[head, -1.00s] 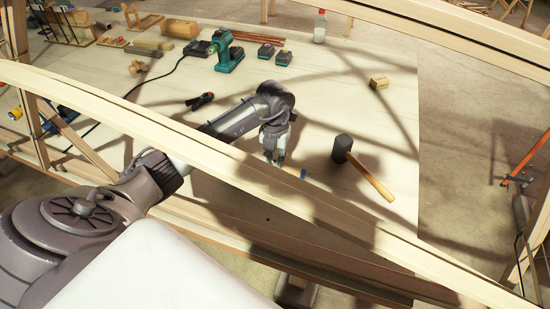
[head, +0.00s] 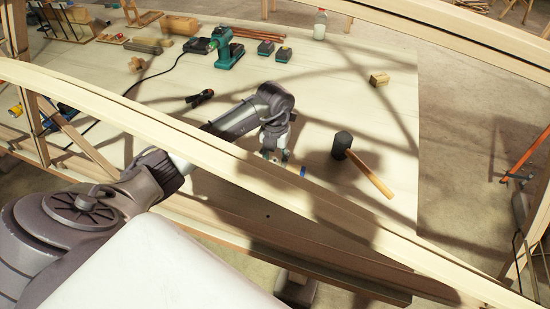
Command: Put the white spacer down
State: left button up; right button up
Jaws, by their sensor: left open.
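My left gripper (head: 275,156) reaches over the pale lath to the table (head: 300,100), pointing down at its surface. It is open, and the near lath partly hides its fingertips. I cannot make out the white spacer; it may be hidden behind the lath or the gripper. A small blue object (head: 303,171) shows just right of the fingertips, at the lath's edge. My right gripper is not in view.
A black mallet (head: 342,143) with a wooden handle lies right of the gripper. A teal drill (head: 228,48), a wooden block (head: 379,79) and dark pliers (head: 200,97) lie further back. Table between them is clear.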

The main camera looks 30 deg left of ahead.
aim_at(275, 161)
pick_arm(q)
jog(key=shift+w+r, duration=0.1)
jog(key=shift+r, duration=0.45)
notch_tip(275, 161, up, 11)
jog(key=b, duration=0.3)
jog(key=shift+f, duration=0.1)
